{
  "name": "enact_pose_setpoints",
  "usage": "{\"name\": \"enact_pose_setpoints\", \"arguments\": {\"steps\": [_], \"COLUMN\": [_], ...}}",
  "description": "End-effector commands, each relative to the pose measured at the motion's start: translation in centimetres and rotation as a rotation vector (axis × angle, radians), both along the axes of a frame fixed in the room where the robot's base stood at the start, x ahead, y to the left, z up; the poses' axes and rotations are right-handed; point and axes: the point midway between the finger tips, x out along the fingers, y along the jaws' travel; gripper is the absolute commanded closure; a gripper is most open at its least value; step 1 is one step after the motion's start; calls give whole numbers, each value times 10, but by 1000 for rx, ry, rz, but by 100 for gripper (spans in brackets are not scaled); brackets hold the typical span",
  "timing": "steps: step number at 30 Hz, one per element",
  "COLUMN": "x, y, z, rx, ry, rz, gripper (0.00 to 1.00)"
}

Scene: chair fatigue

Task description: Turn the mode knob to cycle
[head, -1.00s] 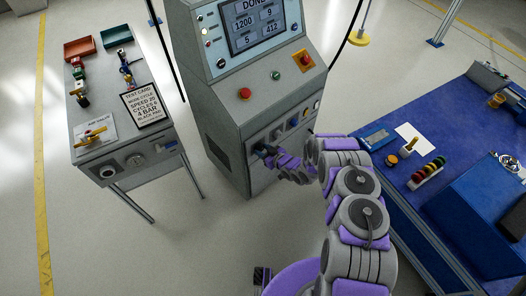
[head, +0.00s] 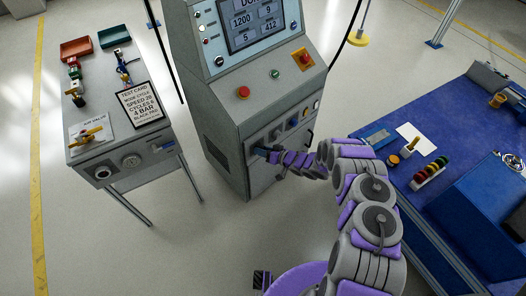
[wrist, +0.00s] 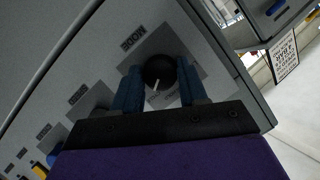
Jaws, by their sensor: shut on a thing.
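The mode knob (wrist: 159,72) is a round black knob with a white pointer line, on a dark label plate marked MODE in the wrist view. My gripper (wrist: 158,90) has its two blue fingers on either side of the knob, shut on it. The pointer points down and slightly left in that view; the position words beside it are too small and partly hidden to read surely. In the head view my gripper (head: 262,152) reaches the left end of the control row on the grey cabinet's (head: 225,120) front, and hides the knob there.
The cabinet has a screen (head: 245,20), a red button (head: 243,92) and more front controls to the right. A grey stand (head: 90,160) with a test card (head: 145,103) is at left. A blue workbench (head: 450,130) is at right. The floor between is clear.

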Motion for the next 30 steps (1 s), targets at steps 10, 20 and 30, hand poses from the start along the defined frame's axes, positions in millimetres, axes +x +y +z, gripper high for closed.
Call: {"name": "enact_pose_setpoints", "arguments": {"steps": [10,20,30], "x": [3,2,-3], "y": [-3,-2,-8], "z": [1,1,4], "rx": [3,3,1], "ry": [1,0,1], "rz": [-9,-5,-4], "gripper": [88,33,33]}}
